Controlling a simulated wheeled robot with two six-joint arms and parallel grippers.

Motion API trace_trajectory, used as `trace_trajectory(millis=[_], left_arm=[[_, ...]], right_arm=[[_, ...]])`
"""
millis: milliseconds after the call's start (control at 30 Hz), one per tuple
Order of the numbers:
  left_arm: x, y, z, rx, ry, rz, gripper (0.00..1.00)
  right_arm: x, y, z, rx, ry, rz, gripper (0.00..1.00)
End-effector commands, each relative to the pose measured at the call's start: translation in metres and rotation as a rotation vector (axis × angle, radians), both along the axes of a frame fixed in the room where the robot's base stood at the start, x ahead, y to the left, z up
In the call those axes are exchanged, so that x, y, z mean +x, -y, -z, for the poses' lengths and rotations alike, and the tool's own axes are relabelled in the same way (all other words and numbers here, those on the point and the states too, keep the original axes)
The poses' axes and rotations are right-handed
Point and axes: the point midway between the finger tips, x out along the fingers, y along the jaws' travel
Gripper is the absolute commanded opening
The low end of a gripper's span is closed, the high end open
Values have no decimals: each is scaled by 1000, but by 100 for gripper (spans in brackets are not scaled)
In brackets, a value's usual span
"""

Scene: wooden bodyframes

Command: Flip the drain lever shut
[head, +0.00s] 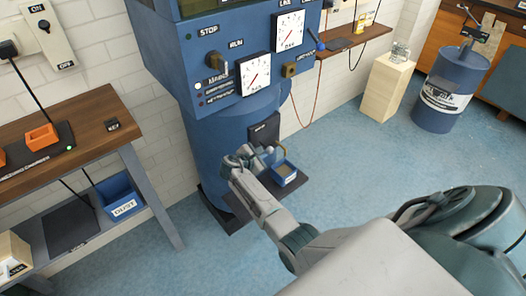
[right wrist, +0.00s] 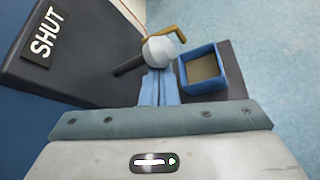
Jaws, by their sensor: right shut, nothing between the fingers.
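The drain fitting sits low on the blue machine (head: 225,125). In the right wrist view it shows a short dark rod (right wrist: 130,65), a whitish ball (right wrist: 160,48) and a bent brass spout (right wrist: 168,32). A black block beside it carries a plate reading SHUT (right wrist: 43,38). My right gripper (right wrist: 157,72) is shut and empty, its blue fingertips together right at the ball; whether they touch it I cannot tell. In the head view my right gripper (head: 240,158) is in front of the fitting and hides part of it. My left gripper is not in view.
A small blue tray (head: 284,172) with brownish content stands right of the gripper, on a dark ledge (right wrist: 237,82). A wooden bench (head: 85,140) is at left, with a blue DUST bin (head: 119,197) below.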

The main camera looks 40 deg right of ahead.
Motion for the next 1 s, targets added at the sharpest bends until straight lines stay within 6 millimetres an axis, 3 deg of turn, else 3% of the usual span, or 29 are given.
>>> trace_trajectory(millis=[133,700,1000], left_arm=[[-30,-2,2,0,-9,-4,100],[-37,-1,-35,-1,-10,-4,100],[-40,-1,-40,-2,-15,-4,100]], right_arm=[[0,1,-9,-6,-62,2,0],[2,1,-26,-32,-405,2,0],[2,0,-28,-33,-401,0,0]])
